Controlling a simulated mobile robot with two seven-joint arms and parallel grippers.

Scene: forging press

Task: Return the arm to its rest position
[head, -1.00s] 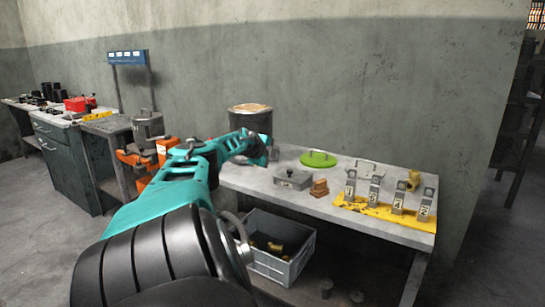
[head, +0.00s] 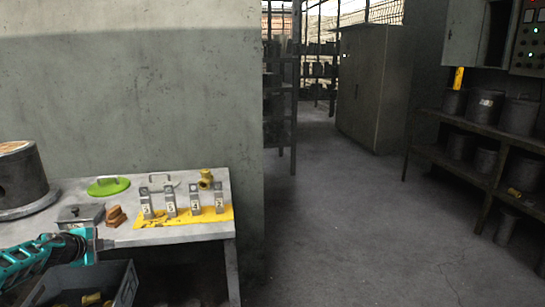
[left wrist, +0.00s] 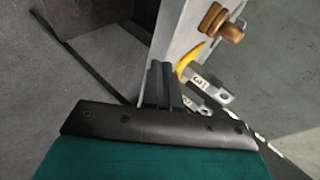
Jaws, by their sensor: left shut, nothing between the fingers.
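My left arm, teal with a dark end, comes in low at the left of the head view. Its gripper (head: 88,244) is at the front left edge of the grey workbench (head: 190,233), close to the grey lidded block and above the crate. In the left wrist view the two dark fingers (left wrist: 163,84) are together with nothing between them. Beyond them are the bench edge, part of a yellow plate (left wrist: 188,60) and a numbered metal block (left wrist: 211,86). My right gripper is not in view.
The bench holds a green disc (head: 108,186), a brown block (head: 116,216), numbered blocks on a yellow plate (head: 160,224) and a dark drum (head: 22,180). A grey crate (head: 125,285) stands below. Shelves with pots (head: 470,128) stand right. The middle floor is clear.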

